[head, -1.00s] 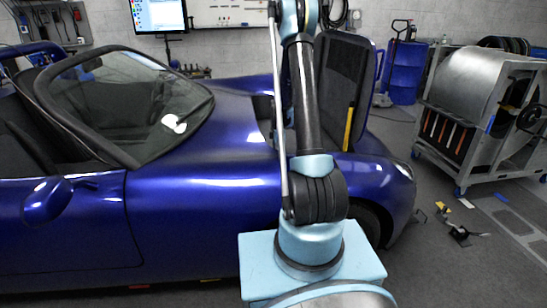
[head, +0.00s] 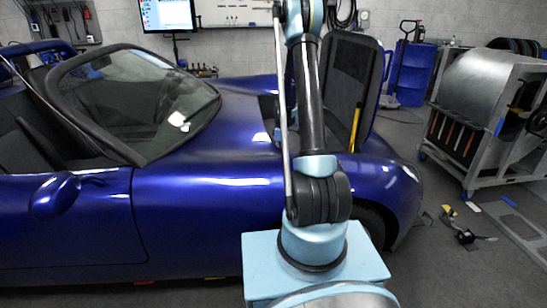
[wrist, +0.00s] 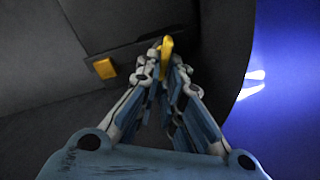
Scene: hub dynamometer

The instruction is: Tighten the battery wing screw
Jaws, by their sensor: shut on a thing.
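In the wrist view, my gripper (wrist: 166,66) has its two fingers drawn together at the tips. Between the tips is a small upright yellow piece (wrist: 167,44), which looks like the battery wing screw. Its lower part is hidden by the fingers. It stands against a dark grey panel (wrist: 110,20) inside the car's front compartment. In the head view my arm reaches up and over the blue car (head: 210,195); my gripper and the screw do not show there. The battery itself cannot be made out clearly.
An orange-yellow square (wrist: 104,68) sits on the dark panel left of the fingers. The raised front lid (head: 345,75) with a yellow strip (head: 355,130) stands just right of my arm. A metal cart (head: 480,130) and a blue drum (head: 415,75) are farther right.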

